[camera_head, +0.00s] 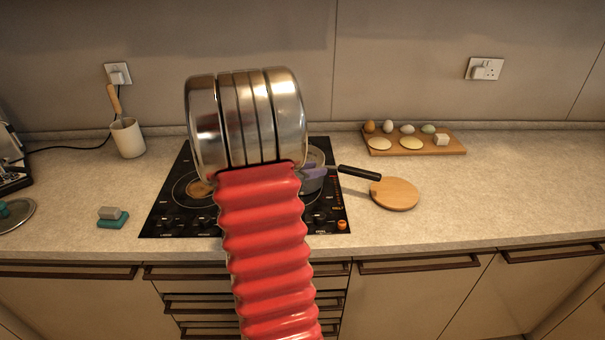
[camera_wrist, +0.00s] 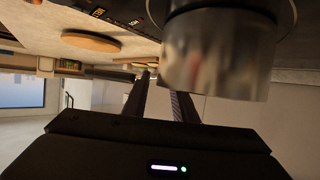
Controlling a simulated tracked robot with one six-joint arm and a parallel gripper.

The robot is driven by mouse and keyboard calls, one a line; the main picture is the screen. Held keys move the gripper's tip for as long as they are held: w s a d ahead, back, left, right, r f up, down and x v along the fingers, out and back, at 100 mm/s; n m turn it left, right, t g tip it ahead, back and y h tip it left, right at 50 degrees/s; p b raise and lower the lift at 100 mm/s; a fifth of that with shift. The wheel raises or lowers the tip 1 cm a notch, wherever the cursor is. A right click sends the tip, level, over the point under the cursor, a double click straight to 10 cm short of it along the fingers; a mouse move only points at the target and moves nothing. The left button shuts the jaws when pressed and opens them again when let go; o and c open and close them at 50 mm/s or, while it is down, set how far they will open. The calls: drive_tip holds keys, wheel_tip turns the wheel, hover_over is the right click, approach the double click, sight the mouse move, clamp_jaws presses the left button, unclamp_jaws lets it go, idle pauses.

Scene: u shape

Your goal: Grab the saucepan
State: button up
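The saucepan stands on the black cooktop (camera_head: 175,195) in the head view, mostly hidden behind my red and metal arm. Part of its metal body (camera_head: 317,155) and its black handle (camera_head: 359,173), pointing right, show. In the wrist view, which looks upside down, the shiny saucepan wall (camera_wrist: 222,58) is close and large at upper right. My gripper (camera_wrist: 160,85) shows there as two dark fingers with a gap between them, beside the pan wall. It looks open and empty; I cannot tell whether it touches the pan. The head view hides the fingers behind the arm.
A round wooden board (camera_head: 395,194) lies right of the cooktop, near the handle. A rectangular board (camera_head: 440,150) with eggs and other food lies behind it. A white utensil pot (camera_head: 128,138) and a sponge (camera_head: 112,218) are left. The counter at far right is clear.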

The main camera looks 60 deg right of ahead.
drive_tip(key=shift+c, duration=0.4)
clamp_jaws()
drive_tip(key=shift+a+f, duration=0.1)
drive_tip(key=shift+f, duration=0.1)
idle(1.1)
